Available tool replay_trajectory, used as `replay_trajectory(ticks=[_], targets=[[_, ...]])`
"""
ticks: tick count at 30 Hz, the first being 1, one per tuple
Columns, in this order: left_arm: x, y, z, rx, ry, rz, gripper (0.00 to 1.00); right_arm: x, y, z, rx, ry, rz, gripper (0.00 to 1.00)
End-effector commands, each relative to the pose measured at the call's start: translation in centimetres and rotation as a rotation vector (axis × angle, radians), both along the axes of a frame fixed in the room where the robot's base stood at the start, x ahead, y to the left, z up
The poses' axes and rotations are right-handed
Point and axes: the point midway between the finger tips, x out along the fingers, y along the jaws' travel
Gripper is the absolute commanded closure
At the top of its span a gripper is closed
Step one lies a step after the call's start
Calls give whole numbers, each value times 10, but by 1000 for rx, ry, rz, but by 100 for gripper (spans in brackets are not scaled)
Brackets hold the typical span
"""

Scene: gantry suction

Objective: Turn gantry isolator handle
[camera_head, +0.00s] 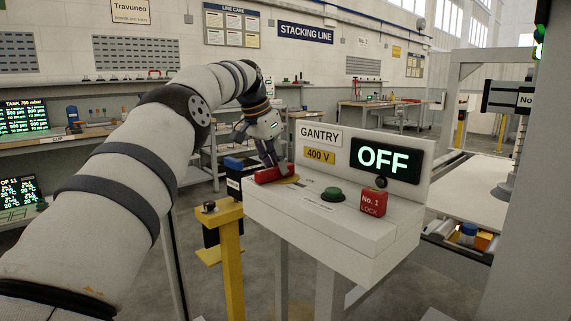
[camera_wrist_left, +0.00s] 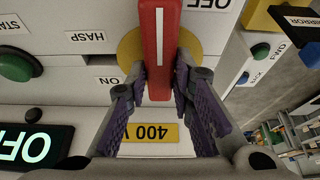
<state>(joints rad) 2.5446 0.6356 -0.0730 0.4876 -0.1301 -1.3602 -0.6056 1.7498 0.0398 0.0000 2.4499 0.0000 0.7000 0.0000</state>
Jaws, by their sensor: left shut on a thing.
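The red isolator handle (camera_head: 272,175) sits on a yellow disc (camera_head: 291,181) at the left of the white gantry box (camera_head: 330,240). My left gripper (camera_head: 266,158) reaches down onto it. In the left wrist view the handle (camera_wrist_left: 159,40) carries a white stripe and lies between the purple-padded fingers of my left gripper (camera_wrist_left: 160,85), which is shut on it. The stripe runs up the picture, with the OFF label (camera_wrist_left: 208,4) to its right and the ON label (camera_wrist_left: 107,82) to its lower left. The display (camera_head: 385,160) reads OFF. My right gripper is not in view.
A green button (camera_head: 331,194) and a red padlock marked No. 1 LOCK (camera_head: 373,203) are on the box, right of the handle. A yellow post (camera_head: 231,255) stands left of the box. A conveyor machine (camera_head: 480,190) is at the right.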

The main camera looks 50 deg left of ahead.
Motion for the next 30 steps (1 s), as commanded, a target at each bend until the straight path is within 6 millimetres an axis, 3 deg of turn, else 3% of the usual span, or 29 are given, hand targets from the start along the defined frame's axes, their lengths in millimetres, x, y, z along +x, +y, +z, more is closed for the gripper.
replay_trajectory(ticks=[18, 19, 21, 30], targets=[[-6, 5, 0, 1, 2, -30, 100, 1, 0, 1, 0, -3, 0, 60], [-6, 5, 0, 1, 2, -30, 74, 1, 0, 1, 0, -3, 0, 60], [-5, 5, 0, 1, 2, -30, 58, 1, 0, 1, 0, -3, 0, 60], [-6, 5, 1, 1, 1, -28, 58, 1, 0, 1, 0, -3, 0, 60]])
